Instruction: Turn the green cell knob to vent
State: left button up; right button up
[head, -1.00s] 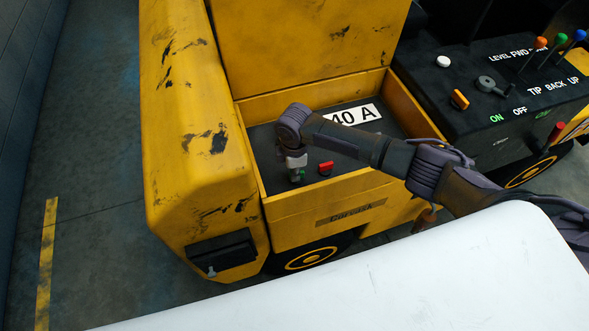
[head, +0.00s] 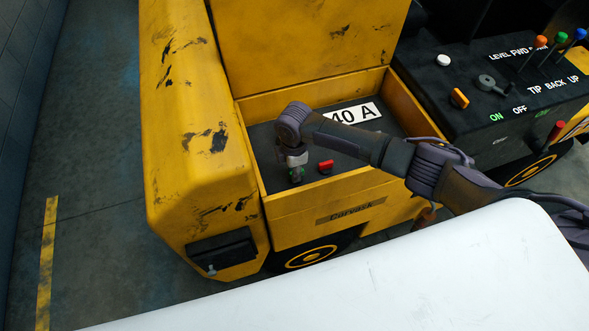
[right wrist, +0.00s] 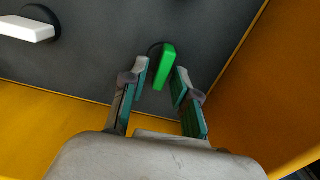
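The green cell knob (right wrist: 164,67) is a bright green bar on a round dark base, set in the dark panel of the yellow vehicle's compartment. In the right wrist view it lies between and just beyond the two fingertips, tilted slightly from the picture's vertical. My right gripper (right wrist: 162,78) is open around it, with a visible gap on each side. In the head view my right gripper (head: 296,174) points down at the panel and largely covers the knob. My left gripper is not in view.
A red knob (head: 326,167) sits just right of my gripper. A white knob (right wrist: 28,28) shows at upper left in the wrist view. Yellow compartment walls (head: 330,205) stand close by. A "40 A" label (head: 362,113) lies behind my arm. A lever console (head: 490,90) is at right.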

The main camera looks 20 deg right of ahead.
dwell(0.3)
notch_tip(320, 180, up, 12)
dwell(0.4)
jog(key=shift+f, duration=0.1)
dwell(0.4)
